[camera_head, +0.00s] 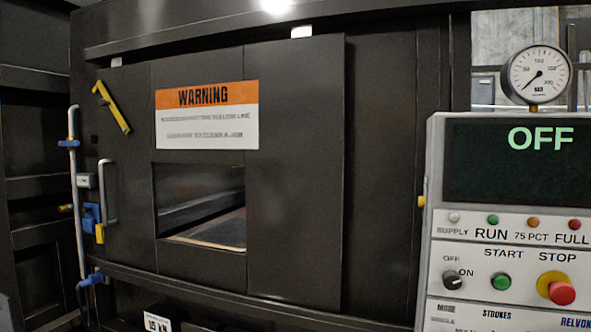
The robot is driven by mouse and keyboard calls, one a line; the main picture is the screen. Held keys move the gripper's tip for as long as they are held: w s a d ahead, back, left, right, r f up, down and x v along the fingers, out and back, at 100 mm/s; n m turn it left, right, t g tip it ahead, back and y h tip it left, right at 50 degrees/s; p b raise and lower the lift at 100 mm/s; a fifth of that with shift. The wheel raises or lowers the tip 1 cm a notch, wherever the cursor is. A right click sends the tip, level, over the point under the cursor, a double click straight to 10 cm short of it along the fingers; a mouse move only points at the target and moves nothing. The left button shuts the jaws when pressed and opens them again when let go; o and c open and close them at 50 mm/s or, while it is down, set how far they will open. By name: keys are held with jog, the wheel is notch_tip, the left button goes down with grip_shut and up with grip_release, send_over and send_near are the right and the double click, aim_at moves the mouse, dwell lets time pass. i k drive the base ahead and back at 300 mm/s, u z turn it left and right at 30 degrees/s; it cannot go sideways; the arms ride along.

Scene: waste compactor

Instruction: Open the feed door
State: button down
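The feed door (130,230) is a dark, wide panel on the front of the compactor, and it looks shut. It carries an orange and white warning sign (206,115) above a rectangular window (200,207), through which a lighter surface shows. A grey upright handle (110,190) is at the door's left side. A grey vertical rod (78,215) with blue brackets runs along the left edge, with a blue and yellow latch piece (93,217) beside it. A yellow lever (112,107) sits tilted at the upper left. My gripper is not in view.
A light grey control panel (433,220) stands at the right, with its display (520,160) reading OFF, several buttons, and a red stop button (561,292). A pressure gauge (537,74) is above it. Dark framework (35,200) stands at the far left.

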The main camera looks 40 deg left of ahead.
aim_at(289, 140)
jog(key=u, duration=2.85)
jog(key=i, duration=1.25)
jog(key=u, duration=0.45)
jog(key=i, duration=1.45)
jog(key=z, duration=0.95)
jog(key=i, duration=0.25)
jog(key=z, duration=0.1)
